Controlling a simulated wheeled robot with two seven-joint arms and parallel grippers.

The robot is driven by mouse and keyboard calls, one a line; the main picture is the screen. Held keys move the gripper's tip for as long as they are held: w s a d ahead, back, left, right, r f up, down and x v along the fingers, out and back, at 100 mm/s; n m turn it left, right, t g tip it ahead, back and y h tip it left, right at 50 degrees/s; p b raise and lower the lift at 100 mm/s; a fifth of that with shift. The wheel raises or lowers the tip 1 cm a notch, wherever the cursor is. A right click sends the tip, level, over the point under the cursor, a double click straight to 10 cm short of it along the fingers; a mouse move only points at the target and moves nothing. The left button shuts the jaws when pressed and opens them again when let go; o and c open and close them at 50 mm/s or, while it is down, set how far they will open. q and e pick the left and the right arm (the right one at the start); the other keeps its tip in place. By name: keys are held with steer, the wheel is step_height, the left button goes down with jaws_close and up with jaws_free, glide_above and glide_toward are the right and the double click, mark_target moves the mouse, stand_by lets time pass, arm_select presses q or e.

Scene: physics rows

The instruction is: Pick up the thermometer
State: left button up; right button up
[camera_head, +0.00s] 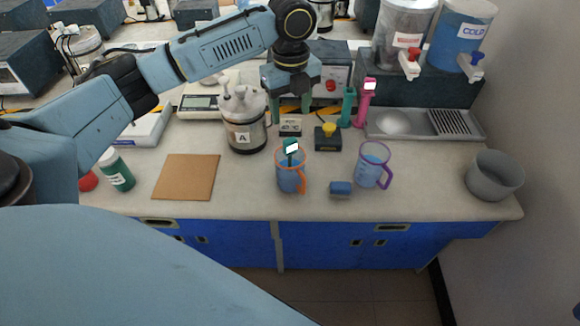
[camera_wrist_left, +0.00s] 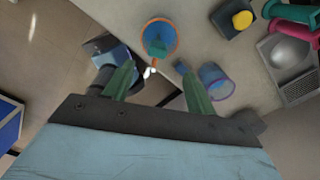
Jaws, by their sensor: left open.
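A teal stick-like thing with a white face (camera_head: 291,148), which looks like the thermometer, stands in a blue mug with an orange rim and handle (camera_head: 290,180). Its lower part is hidden in the mug. In the left wrist view the teal piece (camera_wrist_left: 156,47) shows inside the orange rim (camera_wrist_left: 174,30). My left gripper (camera_head: 290,114) is open and empty, its green fingers pointing down over the counter behind the mug in the picture. In the left wrist view the open fingers (camera_wrist_left: 158,82) lie below the mug, apart from it. My right gripper is not in view.
A purple-rimmed mug (camera_head: 371,165) and a small blue cylinder (camera_head: 340,189) stand to the right. A black box with a yellow knob (camera_head: 328,138), a metal pot marked A (camera_head: 245,130) and pink (camera_head: 364,104) and teal (camera_head: 347,108) upright tools stand behind. A brown board (camera_head: 186,177) lies left.

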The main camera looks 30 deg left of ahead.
mark_target(290, 140)
arm_select(q)
step_height(290, 140, down, 6)
steer(key=shift+f, duration=0.2)
steer(key=f, duration=0.5)
steer(key=shift+s+f+b, duration=0.1)
steer(key=shift+s+b, duration=0.2)
steer(key=shift+b, duration=0.1)
jaws_close()
